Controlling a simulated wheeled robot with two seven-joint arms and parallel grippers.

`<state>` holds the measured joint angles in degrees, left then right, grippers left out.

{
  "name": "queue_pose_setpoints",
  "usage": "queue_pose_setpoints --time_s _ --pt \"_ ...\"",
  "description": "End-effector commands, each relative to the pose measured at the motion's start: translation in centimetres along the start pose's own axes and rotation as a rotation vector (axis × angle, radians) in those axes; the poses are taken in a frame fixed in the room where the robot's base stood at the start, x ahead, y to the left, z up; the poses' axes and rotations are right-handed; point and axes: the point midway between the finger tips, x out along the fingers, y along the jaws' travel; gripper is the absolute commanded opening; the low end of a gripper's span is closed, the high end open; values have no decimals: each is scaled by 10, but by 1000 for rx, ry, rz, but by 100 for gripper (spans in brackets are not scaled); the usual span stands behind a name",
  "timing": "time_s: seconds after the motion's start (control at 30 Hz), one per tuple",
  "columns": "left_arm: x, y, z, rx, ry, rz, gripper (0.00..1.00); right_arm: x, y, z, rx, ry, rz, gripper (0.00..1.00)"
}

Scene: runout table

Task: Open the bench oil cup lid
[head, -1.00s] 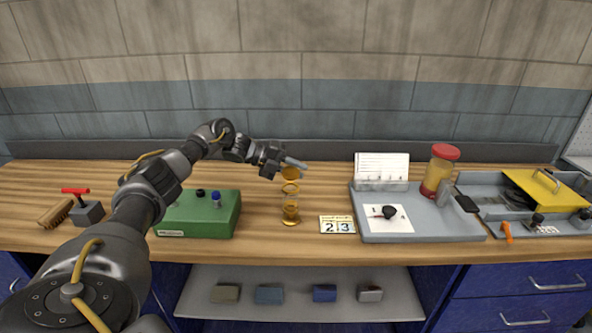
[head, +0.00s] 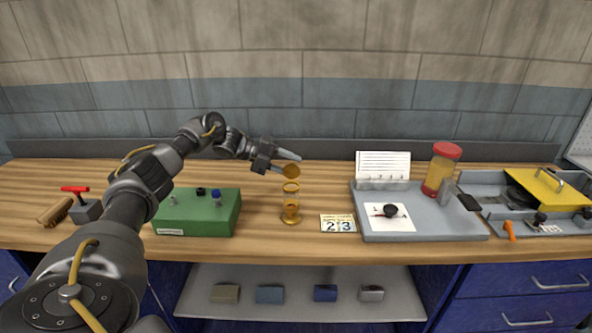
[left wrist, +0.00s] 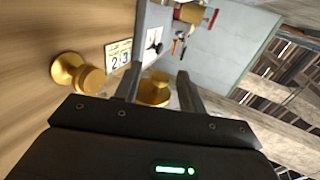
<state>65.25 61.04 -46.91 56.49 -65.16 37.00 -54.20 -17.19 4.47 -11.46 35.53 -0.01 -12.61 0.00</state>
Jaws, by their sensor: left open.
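The bench oil cup (head: 291,206) stands upright on the table, with a clear amber body and a brass base and rim. Its brass lid (head: 290,171) shows as a disc raised above the rim, apart from the cup's mouth. My left gripper (head: 289,162) is open just above and beside the lid. In the left wrist view the lid (left wrist: 155,88) shows between the open fingers, and the cup (left wrist: 88,78) lies left of them. I cannot tell whether a finger touches the lid. My right gripper is not in view.
A green box (head: 205,214) stands left of the cup, and a number card (head: 337,223) lies to its right. A grey tray (head: 440,229) with a red-capped jar (head: 441,170) is farther right. Bare table lies in front of the cup.

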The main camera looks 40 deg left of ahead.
Motion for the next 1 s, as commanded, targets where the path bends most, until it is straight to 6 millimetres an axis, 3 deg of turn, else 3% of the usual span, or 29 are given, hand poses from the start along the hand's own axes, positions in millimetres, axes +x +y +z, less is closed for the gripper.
queue_pose_setpoints --time_s 0.2,0.4,1.0 --pt "-45 1 1 2 -5 0 41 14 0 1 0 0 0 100" --pt "-72 0 1 0 -2 0 41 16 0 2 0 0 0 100" --pt "-79 0 0 0 -1 0 41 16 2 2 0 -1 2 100"
